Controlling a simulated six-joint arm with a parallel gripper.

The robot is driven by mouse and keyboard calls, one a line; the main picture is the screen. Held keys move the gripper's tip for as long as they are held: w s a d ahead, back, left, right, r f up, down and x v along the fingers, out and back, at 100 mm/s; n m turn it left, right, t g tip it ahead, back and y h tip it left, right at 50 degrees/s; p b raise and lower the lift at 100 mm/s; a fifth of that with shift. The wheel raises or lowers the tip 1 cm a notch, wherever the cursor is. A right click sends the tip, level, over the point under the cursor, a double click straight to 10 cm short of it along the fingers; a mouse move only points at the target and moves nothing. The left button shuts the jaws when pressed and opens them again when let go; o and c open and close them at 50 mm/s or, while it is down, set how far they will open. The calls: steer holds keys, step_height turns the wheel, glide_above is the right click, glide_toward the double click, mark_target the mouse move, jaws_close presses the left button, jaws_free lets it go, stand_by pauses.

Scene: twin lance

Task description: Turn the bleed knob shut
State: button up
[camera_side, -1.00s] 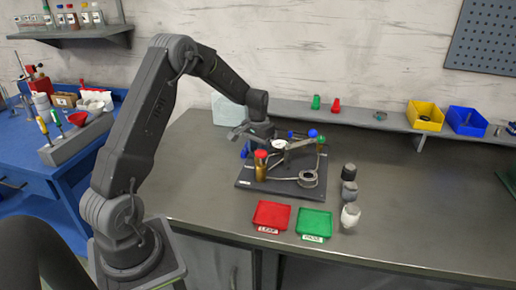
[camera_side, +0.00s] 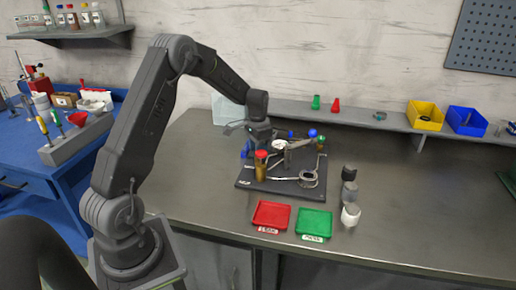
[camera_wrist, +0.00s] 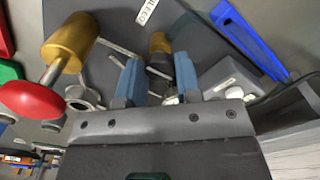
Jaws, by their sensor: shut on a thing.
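The fixture is a dark plate (camera_side: 243,183) on the bench, carrying small fittings. In the wrist view a white label that seems to read BLEED (camera_wrist: 147,12) lies on the plate beyond my fingertips. My gripper (camera_wrist: 157,66) points at the plate, its two blue fingers on either side of a brass-and-dark piece, which I take as the bleed knob (camera_wrist: 160,43). The fingers are shut on it; the contact is partly hidden. A brass cylinder (camera_wrist: 70,42) with a red knob (camera_wrist: 32,98) stands to the left. In the side view the bleed knob is hidden by my wrist.
A red tray (camera_side: 271,214) and a green tray (camera_side: 314,223) lie in front of the plate. A shelf with a yellow bin (camera_side: 425,115) and a blue bin (camera_side: 466,120) runs behind. The right bench is clear.

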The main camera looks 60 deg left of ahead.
steer(key=o, duration=0.9)
steer(key=shift+r, duration=0.1)
steer(key=shift+r, duration=6.85)
